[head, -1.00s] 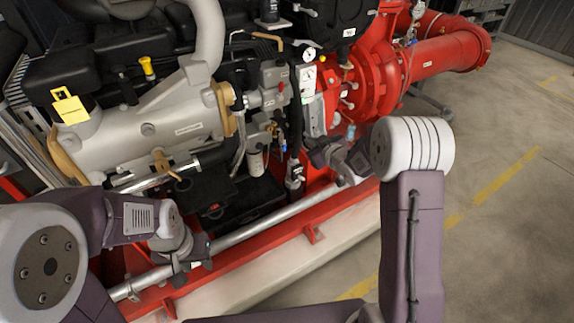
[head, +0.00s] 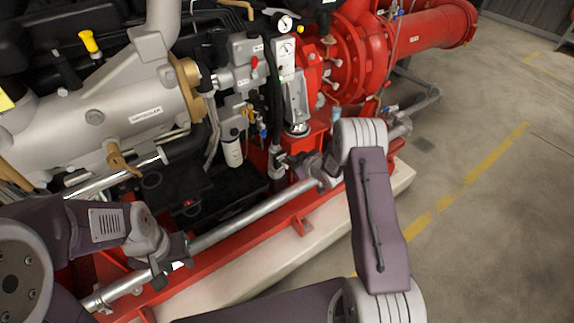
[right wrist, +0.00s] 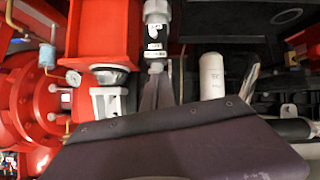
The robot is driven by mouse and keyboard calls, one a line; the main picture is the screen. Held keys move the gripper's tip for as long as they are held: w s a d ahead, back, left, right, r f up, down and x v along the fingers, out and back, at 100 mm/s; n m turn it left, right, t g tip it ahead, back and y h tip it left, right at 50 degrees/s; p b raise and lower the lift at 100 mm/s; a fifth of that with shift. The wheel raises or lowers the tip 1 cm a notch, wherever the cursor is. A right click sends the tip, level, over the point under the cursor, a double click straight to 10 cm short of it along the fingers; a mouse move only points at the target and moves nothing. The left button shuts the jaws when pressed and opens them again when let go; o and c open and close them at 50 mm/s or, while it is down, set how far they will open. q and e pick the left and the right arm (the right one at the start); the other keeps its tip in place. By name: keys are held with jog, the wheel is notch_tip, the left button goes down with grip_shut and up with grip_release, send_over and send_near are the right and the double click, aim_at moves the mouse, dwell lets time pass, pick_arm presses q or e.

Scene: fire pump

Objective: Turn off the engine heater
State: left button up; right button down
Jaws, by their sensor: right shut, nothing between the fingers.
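A small upright silver fitting with white labels (head: 276,162) stands beside the engine in the head view. The right wrist view shows a labelled silver cylinder (right wrist: 155,30), apparently the same fitting. I cannot tell for sure which part is the engine heater or its switch. My right gripper (head: 288,164) is shut and empty, with its tips close to the fitting. Its dark fingers (right wrist: 157,92) point at the fitting's lower end in the right wrist view; contact is unclear. My left gripper (head: 168,275) is by the long silver pipe; its jaws are unclear.
The long silver pipe (head: 240,218) runs along the red base frame (head: 260,238). A white filter (head: 232,152) hangs left of the fitting. Gauges (head: 286,48) and the red pump (head: 352,60) stand behind. The grey floor (head: 490,220) at right is clear.

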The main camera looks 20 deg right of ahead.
jog(key=b, duration=0.2)
send_over(284, 165)
jog(key=s, duration=0.2)
jog(key=f, duration=0.4)
jog(key=shift+w+a+f, duration=0.2)
jog(key=shift+w+f, duration=0.05)
jog(key=shift+f, duration=0.05)
jog(key=shift+s+d+f, duration=0.1)
jog(key=shift+d+f, duration=0.1)
jog(key=shift+f, duration=0.45)
jog(key=shift+s+d+f, duration=0.1)
jog(key=shift+d+f, duration=0.05)
jog(key=shift+f, duration=0.45)
jog(key=shift+s+d+f, duration=0.2)
jog(key=shift+d+f, duration=0.05)
jog(key=shift+f, duration=0.3)
jog(key=shift+s+f+b, duration=0.1)
jog(key=shift+f+b, duration=0.05)
jog(key=shift+b, duration=0.2)
jog(key=shift+s+d+f, duration=0.1)
jog(key=shift+s+d, duration=0.1)
jog(key=shift+s, duration=0.35)
